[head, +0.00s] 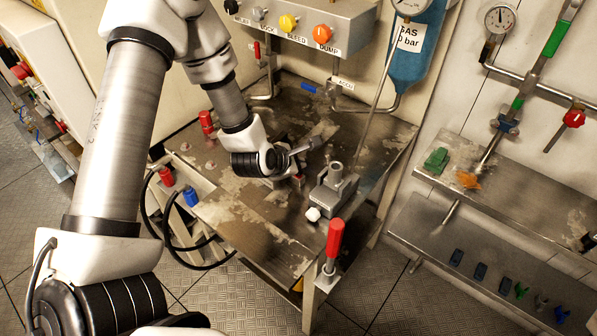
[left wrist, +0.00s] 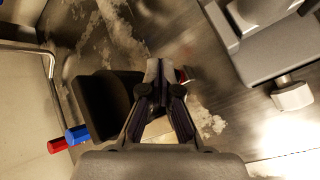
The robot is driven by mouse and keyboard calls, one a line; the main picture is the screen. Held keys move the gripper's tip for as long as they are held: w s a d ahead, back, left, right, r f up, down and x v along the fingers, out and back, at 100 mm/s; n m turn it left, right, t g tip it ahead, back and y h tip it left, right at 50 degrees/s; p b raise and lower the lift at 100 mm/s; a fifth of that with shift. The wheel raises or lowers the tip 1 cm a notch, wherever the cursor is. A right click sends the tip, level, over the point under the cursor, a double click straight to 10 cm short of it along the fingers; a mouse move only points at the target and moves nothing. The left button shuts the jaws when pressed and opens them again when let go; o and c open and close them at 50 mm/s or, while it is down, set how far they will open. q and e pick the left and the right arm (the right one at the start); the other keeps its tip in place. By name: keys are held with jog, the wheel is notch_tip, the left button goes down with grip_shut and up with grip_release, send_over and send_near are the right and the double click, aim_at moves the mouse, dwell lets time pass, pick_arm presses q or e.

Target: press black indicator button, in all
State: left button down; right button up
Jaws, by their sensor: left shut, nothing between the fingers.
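A control panel carries a row of knobs at the top of the head view. Its black knob (head: 231,6) is at the left end, cut by the top edge; its label is too small to read surely. Whether it is the black indicator button I cannot tell. My left gripper (head: 297,178) is low over the steel bench, partly hidden by my wrist and well below the panel. In the left wrist view its dark fingers (left wrist: 160,75) are together with nothing between them. My right gripper is not in view.
The panel also has yellow (head: 288,23) and orange (head: 322,34) knobs. On the bench (head: 240,215), a metal block (head: 334,190) with a white knob stands close right of my left gripper. A red-handled lever (head: 335,238) rises at the front corner. A blue cylinder (head: 412,50) hangs behind.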

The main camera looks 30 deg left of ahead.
pick_arm(q)
jog(key=shift+f+b, duration=0.5)
jog(key=shift+f, duration=0.1)
dwell(0.7)
jog(key=shift+r, duration=0.1)
jog(key=shift+r+p, duration=0.55)
jog(key=shift+r, duration=0.25)
jog(key=shift+r, duration=0.1)
jog(key=shift+r+p, duration=1.7)
jog(key=shift+r, duration=0.7)
